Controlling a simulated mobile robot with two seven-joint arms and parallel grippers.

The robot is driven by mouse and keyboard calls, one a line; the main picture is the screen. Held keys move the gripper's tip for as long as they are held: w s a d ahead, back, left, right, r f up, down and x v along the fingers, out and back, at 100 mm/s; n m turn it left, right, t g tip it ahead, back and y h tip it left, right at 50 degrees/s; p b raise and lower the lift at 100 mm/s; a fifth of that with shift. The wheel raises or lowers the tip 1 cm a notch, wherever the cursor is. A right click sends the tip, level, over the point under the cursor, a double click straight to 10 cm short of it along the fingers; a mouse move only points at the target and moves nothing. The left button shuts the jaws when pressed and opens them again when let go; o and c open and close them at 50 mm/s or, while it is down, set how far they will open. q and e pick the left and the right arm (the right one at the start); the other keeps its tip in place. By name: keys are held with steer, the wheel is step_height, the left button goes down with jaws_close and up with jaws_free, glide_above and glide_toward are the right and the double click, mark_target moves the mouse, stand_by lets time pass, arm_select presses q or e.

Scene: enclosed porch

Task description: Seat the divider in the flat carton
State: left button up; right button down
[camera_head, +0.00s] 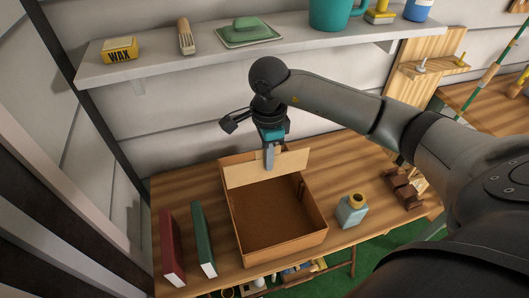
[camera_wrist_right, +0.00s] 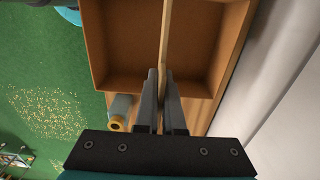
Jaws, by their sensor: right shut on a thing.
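The divider (camera_head: 245,173) is a thin, pale tan board, upright and spanning the far part of the carton. My right gripper (camera_head: 269,165) is shut on its upper edge near the middle. The carton (camera_head: 312,220) is an open, shallow brown box on the wooden table. In the right wrist view the divider (camera_wrist_right: 166,30) is seen edge-on between the fingers (camera_wrist_right: 160,75), crossing the carton (camera_wrist_right: 98,50) with a larger space on the left and a smaller one on the right. Its lower edge is hard to judge, so I cannot tell how deep it sits. My left gripper is not in view.
A maroon book (camera_head: 172,248) and a green book (camera_head: 203,240) stand left of the carton. A blue bottle (camera_head: 351,212) with a yellow top and a brown wooden rack (camera_head: 402,190) are to the right. A loaded shelf (camera_head: 180,62) runs above, behind the gripper.

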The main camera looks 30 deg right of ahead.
mark_target(267, 178)
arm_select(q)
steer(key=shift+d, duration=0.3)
arm_select(e)
steer(key=shift+d, duration=0.1)
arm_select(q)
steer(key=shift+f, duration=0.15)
arm_select(e)
steer(key=shift+f+b, duration=0.15)
steer(key=shift+b, duration=0.15)
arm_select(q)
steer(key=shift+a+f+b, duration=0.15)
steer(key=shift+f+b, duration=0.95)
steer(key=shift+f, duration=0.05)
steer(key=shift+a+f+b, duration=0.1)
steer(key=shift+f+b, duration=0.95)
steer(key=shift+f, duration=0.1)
arm_select(e)
steer(key=shift+f, duration=2.5)
arm_select(q)
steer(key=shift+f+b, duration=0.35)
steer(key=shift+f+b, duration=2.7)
steer(key=shift+b, duration=0.05)
arm_select(e)
step_height(267, 178, down, 6)
